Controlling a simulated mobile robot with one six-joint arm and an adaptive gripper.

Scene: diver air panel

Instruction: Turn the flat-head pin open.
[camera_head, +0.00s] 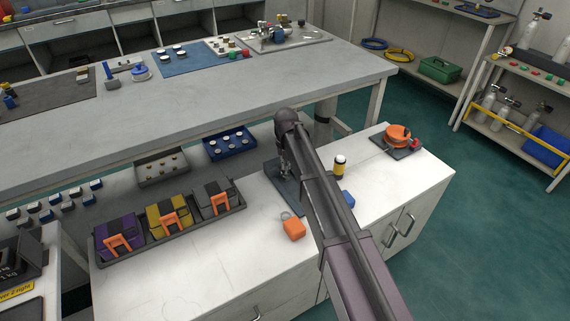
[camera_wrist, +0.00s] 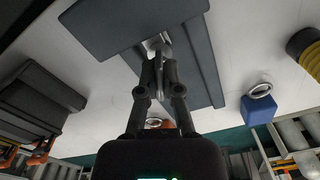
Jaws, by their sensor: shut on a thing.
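The flat-head pin (camera_wrist: 153,43) shows as a small pale metal piece on a dark grey stand in the wrist view. The stand's plate (camera_wrist: 190,70) shows behind it, and it also shows in the head view (camera_head: 287,195). My gripper (camera_wrist: 158,62) has its two fingers close together at the pin, shut on it. In the head view my gripper (camera_head: 285,166) is small and partly covered by my arm. The fingers hide much of the pin, and I cannot tell its exact turn angle.
An orange block with a ring (camera_head: 293,229), a blue block with a ring (camera_wrist: 258,106) and a yellow-black cylinder (camera_head: 339,167) stand near the stand. A tray of cases (camera_head: 235,207) lies left. An orange round item (camera_head: 397,135) sits right. The bench's front area is clear.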

